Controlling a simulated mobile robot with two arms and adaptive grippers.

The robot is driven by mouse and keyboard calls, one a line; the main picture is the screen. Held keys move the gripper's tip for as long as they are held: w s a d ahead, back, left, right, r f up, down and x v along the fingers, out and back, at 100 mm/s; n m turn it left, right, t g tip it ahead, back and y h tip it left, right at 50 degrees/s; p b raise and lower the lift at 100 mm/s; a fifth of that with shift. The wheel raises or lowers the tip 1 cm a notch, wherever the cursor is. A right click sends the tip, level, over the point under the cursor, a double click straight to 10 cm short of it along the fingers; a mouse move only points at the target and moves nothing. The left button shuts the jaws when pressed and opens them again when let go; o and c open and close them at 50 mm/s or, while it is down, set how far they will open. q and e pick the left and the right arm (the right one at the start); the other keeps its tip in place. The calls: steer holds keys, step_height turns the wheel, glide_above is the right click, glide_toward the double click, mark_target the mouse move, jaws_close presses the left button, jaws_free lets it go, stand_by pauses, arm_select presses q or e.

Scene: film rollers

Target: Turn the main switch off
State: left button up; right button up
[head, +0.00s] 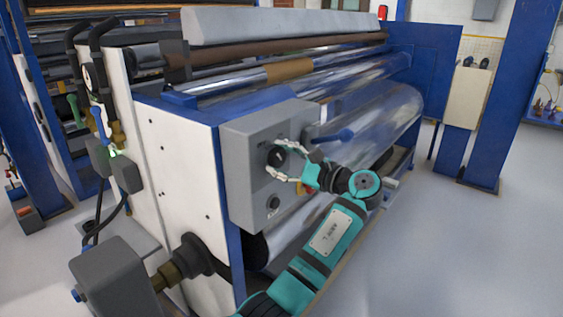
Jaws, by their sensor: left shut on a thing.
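The main switch (277,156) is a black round knob on the front of a grey control box (243,180) at the end of the machine. My left gripper (280,163) is at the knob, with one pale finger above and one below it, shut on it. The fingers partly cover the knob, and its exact angle is too small to read. My right gripper is not in view.
A second, smaller black knob (273,203) sits lower on the same box. A blue lever (334,136) stands out just right of my gripper. Shiny film rollers (375,112) lie behind my arm. The floor (455,250) at right is clear.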

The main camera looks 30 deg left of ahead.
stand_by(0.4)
arm_select(q)
steer(key=o, duration=1.2)
steer(key=shift+c, duration=0.2)
steer(key=s+d, duration=0.1)
steer(key=d, duration=1.1)
